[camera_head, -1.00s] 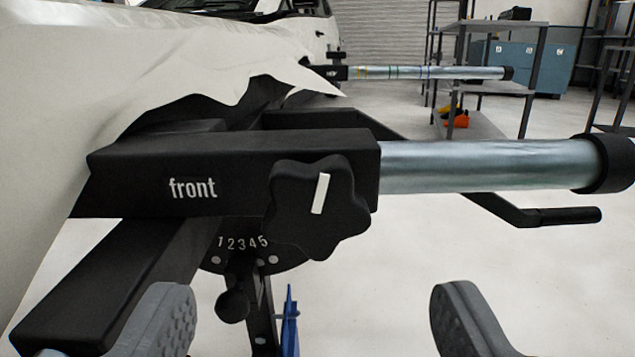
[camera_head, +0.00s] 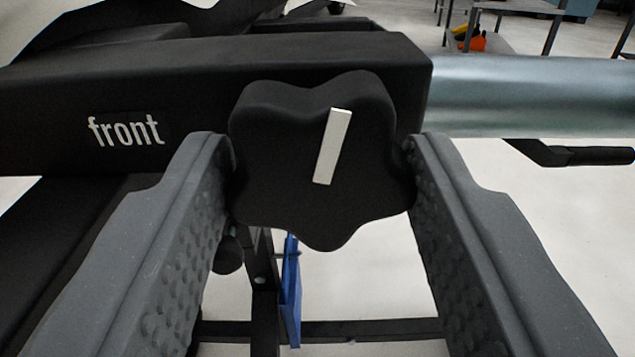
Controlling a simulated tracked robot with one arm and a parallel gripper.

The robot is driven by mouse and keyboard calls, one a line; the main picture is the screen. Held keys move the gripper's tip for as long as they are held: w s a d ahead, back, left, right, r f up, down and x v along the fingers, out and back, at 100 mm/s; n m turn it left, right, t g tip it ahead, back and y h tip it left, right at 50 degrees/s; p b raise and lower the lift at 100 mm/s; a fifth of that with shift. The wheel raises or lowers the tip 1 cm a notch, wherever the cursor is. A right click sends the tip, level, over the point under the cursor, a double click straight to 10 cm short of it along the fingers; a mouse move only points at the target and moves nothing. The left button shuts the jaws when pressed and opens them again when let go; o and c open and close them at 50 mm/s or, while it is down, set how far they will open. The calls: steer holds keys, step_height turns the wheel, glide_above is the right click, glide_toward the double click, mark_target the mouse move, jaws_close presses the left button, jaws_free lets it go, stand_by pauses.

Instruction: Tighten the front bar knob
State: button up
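The front bar knob (camera_head: 285,150) is black and star-shaped, with a white mark (camera_head: 332,146) that leans slightly right of vertical. It sits on the black bar housing (camera_head: 60,80) labelled "front" (camera_head: 126,130). My gripper (camera_head: 318,150) has its two grey, dimpled fingers on either side of the knob. The left fingertip is at the knob's left edge and the right fingertip at its right edge. Both tips look very near or touching; I cannot tell whether they press on it.
A silver bar (camera_head: 530,95) runs right from the housing. A black handle (camera_head: 585,155) lies below it. A blue part (camera_head: 291,295) and a dark stand are under the knob. A shelf with orange items (camera_head: 470,38) stands far behind, with open floor between.

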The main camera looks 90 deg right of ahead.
steer(key=shift+c, duration=1.2)
steer(key=shift+m+p, duration=0.3)
steer(key=shift+p, duration=0.25)
steer(key=o, duration=1)
steer(key=shift+a, duration=0.1)
steer(key=a+p, duration=0.1)
steer(key=a, duration=0.8)
steer(key=a+p, duration=0.1)
steer(key=a, duration=0.3)
steer(key=shift+s+a+p, duration=0.25)
steer(key=shift+a+p, duration=0.05)
steer(key=shift+a, duration=0.05)
steer(key=shift+w, duration=0.1)
